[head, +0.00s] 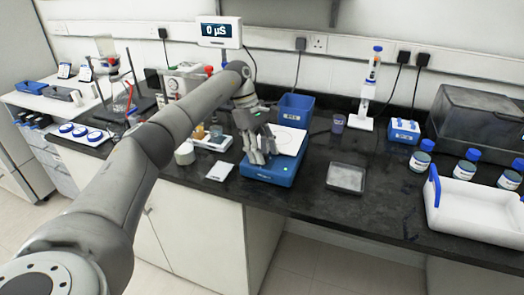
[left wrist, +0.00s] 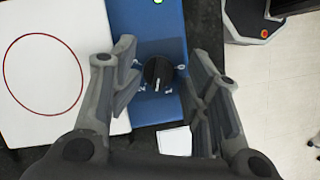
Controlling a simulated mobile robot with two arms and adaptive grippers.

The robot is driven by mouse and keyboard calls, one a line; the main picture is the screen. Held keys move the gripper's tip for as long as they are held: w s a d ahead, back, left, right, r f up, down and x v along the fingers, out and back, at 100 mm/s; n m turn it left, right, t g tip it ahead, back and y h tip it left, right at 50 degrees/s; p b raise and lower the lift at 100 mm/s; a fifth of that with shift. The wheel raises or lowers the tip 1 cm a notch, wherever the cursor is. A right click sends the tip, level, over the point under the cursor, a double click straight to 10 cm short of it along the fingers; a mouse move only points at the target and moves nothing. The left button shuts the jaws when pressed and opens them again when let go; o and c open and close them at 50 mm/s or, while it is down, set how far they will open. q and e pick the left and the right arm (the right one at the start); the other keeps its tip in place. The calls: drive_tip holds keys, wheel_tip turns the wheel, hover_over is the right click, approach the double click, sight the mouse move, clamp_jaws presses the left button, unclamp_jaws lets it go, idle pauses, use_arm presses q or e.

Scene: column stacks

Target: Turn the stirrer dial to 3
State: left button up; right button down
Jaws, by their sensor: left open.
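The stirrer (head: 268,172) is a blue box with a white top plate (head: 291,141). It stands near the bench's front edge. In the left wrist view its black round dial (left wrist: 157,73) is on the blue face (left wrist: 165,110), with small white marks around it too small to read surely. The dial's white line points towards the bottom of that picture. My left gripper (left wrist: 163,62) is open, one finger on each side of the dial; I cannot tell whether they touch it. In the head view the left gripper (head: 261,154) hides the dial. My right gripper is not in view.
A white card (head: 220,172) lies left of the stirrer and a grey tray (head: 346,178) right of it. A blue bin (head: 296,110) stands behind. Blue-capped bottles (head: 420,160) and a white tub (head: 475,210) are further right. A display (head: 219,31) reads 0 µS.

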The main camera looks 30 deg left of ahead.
use_arm(q)
drive_tip(key=v, duration=0.8)
drive_tip(key=shift+o, duration=0.2)
